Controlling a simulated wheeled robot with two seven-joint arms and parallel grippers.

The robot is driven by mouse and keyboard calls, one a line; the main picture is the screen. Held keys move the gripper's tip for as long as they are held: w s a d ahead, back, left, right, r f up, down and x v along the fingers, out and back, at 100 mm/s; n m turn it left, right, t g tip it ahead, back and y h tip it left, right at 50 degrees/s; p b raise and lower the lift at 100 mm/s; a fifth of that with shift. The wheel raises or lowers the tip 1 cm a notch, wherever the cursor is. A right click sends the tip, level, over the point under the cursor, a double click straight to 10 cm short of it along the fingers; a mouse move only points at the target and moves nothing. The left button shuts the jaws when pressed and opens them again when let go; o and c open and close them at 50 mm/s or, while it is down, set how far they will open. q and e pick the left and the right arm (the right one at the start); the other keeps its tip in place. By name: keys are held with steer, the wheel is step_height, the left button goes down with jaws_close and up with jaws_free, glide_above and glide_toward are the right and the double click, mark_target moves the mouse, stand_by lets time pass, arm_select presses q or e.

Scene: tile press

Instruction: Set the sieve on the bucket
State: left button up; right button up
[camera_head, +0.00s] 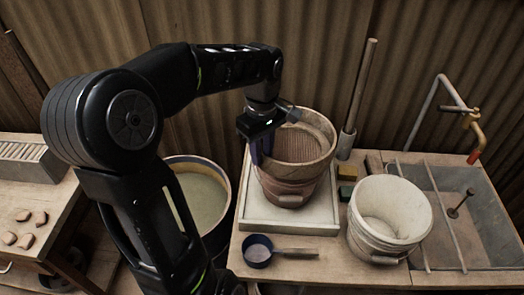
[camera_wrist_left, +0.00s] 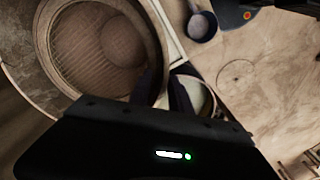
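The sieve (camera_head: 303,140), a round wooden hoop with a mesh bottom, sits over the mouth of a terracotta-brown bucket (camera_head: 290,190). Whether it rests fully on the bucket's rim is hard to tell. My left gripper (camera_head: 261,150) is at the sieve's left edge, with its fingers pointing down. My right gripper is not in view.
The bucket stands in a shallow pale tray (camera_head: 325,228). A white pail (camera_head: 390,215) stands to its right, before a sink (camera_head: 465,215). A blue-grey dipper (camera_head: 258,250) lies in front. A large tub (camera_head: 205,195) stands left. A wooden-handled tool (camera_head: 357,100) stands behind.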

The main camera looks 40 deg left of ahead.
arm_select(q)
steer(key=shift+o, duration=0.5)
step_height(320, 180, up, 8)
steer(key=shift+f+b, duration=0.1)
steer(key=shift+b, duration=0.2)
stand_by(0.5)
